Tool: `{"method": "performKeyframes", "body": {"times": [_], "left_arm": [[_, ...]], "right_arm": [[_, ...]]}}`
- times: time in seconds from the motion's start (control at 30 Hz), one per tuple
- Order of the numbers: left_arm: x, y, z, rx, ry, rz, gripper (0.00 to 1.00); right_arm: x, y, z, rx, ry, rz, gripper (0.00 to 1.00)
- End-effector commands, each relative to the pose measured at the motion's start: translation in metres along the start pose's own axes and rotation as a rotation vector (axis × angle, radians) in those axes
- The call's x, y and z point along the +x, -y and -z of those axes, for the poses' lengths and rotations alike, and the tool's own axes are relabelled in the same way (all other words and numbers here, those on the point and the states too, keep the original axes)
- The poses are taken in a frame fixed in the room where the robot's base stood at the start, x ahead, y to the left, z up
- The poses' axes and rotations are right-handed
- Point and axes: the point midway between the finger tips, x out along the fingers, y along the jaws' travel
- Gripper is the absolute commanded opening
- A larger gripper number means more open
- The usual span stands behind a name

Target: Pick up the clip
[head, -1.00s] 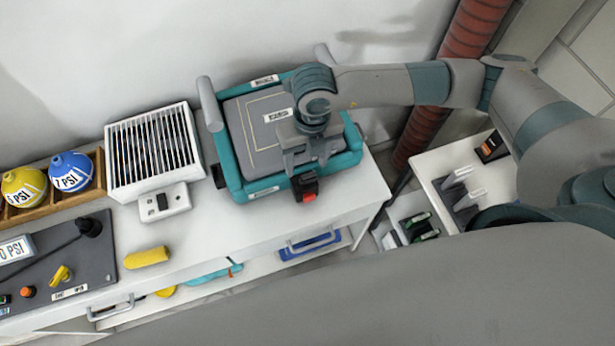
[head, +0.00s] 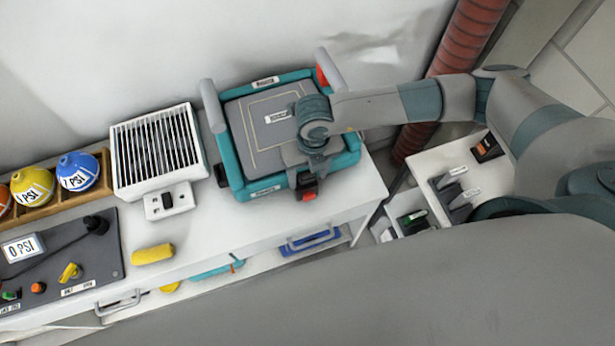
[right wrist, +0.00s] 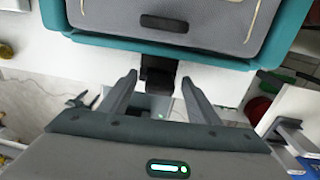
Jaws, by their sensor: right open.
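The clip (head: 307,186) is a small black and red latch on the front edge of a grey case with a teal frame (head: 230,165). In the right wrist view the clip (right wrist: 158,74) shows as a dark block hanging from the case edge. My right gripper (right wrist: 158,80) is open. Its fingertips are on either side of the clip in that view, with gaps between; contact is not visible. In the head view my right gripper (head: 303,172) is over the case's front edge, just behind the clip, its fingers mostly hidden. My left gripper is not in view.
The case stands on a white table (head: 245,218) against the wall. A white vented box (head: 158,150), a yellow cylinder (head: 153,254) and a dark control panel (head: 70,255) are to the left. A red ribbed pipe (head: 470,40) stands behind my right arm.

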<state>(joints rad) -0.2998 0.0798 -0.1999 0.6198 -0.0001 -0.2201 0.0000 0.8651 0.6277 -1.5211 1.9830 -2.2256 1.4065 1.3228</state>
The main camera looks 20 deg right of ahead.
Motion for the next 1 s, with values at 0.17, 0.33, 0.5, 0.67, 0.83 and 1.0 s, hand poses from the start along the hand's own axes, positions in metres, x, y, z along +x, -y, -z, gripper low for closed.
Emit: {"method": "performKeyframes", "body": {"times": [0.17, 0.33, 0.5, 0.67, 0.83, 1.0], "left_arm": [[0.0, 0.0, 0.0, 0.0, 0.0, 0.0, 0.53], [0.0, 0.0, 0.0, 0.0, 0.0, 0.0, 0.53], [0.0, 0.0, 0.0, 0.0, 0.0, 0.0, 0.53], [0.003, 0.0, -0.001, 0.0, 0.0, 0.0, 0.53], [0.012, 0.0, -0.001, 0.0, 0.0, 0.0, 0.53], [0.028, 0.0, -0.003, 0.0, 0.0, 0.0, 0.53]], "right_arm": [[0.0, 0.0, 0.0, 0.0, 0.0, 0.0, 0.28], [0.0, 0.0, 0.0, 0.0, 0.0, 0.0, 0.12], [-0.001, 0.0, 0.0, 0.0, 0.0, 0.0, 0.12], [-0.004, -0.001, 0.0, 0.0, 0.0, -0.001, 0.12], [-0.015, -0.002, -0.001, -0.002, 0.003, -0.002, 0.12], [-0.039, -0.004, -0.001, -0.004, 0.005, -0.004, 0.12]]}}
